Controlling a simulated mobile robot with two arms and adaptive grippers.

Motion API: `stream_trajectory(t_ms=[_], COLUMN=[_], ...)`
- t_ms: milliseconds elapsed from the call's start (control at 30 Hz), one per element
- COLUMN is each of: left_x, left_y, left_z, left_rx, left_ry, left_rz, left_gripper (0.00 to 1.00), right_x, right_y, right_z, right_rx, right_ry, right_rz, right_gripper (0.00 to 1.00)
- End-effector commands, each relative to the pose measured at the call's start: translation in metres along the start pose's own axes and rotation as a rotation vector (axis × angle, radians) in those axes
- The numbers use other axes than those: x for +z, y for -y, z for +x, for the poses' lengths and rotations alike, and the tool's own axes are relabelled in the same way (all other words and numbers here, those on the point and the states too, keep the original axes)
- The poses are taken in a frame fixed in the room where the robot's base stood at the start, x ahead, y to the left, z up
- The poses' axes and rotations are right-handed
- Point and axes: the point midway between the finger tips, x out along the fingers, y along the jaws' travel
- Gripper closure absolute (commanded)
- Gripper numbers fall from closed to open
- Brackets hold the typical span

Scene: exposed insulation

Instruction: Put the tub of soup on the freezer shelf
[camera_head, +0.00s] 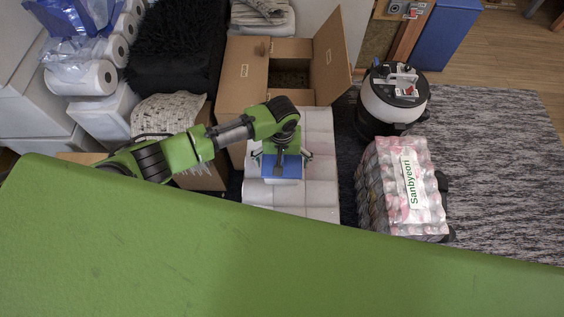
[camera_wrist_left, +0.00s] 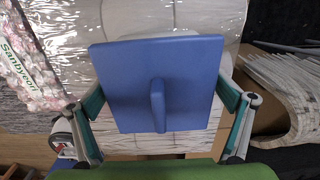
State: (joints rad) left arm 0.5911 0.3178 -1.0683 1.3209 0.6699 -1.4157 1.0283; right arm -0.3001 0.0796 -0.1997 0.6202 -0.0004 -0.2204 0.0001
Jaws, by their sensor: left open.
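The tub with a square blue lid (camera_head: 291,170) sits on a white wrapped pack in the middle of the head view. In the left wrist view its lid (camera_wrist_left: 195,85) fills the centre, with a raised blue grip on top; a little of a pale body shows past the lid's edge. My left gripper (camera_head: 281,157) is over the tub, its fingers spread to either side of the lid. In the left wrist view the open fingers (camera_wrist_left: 160,102) stand left and right of the lid, with no clear grip on it. I cannot identify the freezer shelf. My right gripper is out of view.
The white wrapped pack (camera_head: 317,180) lies under the tub. An open cardboard box (camera_head: 246,75) stands behind it. A round white-and-black appliance (camera_head: 389,112) and a Sanbyeori pack (camera_head: 382,195) stand to the right. Paper rolls (camera_head: 82,78) are at the left. Rug floor at far right is clear.

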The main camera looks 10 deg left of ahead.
Motion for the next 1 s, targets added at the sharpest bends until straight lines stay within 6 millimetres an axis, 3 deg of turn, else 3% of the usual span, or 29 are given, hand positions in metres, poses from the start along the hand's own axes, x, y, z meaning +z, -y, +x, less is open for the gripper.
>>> stream_trajectory(t_ms=[300,533,833,1000], left_x=[0.0,0.0,-0.001,-0.002], left_y=[0.0,0.0,-0.001,-0.001], left_z=[0.008,0.007,0.005,-0.006], left_rx=[0.0,0.0,0.002,0.004], left_ry=[-0.001,-0.001,-0.003,-0.003], left_rz=[0.0,0.0,0.0,0.0], left_gripper=[0.06,0.6,0.6,0.6], right_x=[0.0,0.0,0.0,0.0], right_y=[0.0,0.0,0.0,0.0], right_z=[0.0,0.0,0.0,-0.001], right_rx=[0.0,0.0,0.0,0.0], right_ry=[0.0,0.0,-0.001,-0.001], right_rz=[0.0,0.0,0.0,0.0], right_gripper=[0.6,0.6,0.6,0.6])
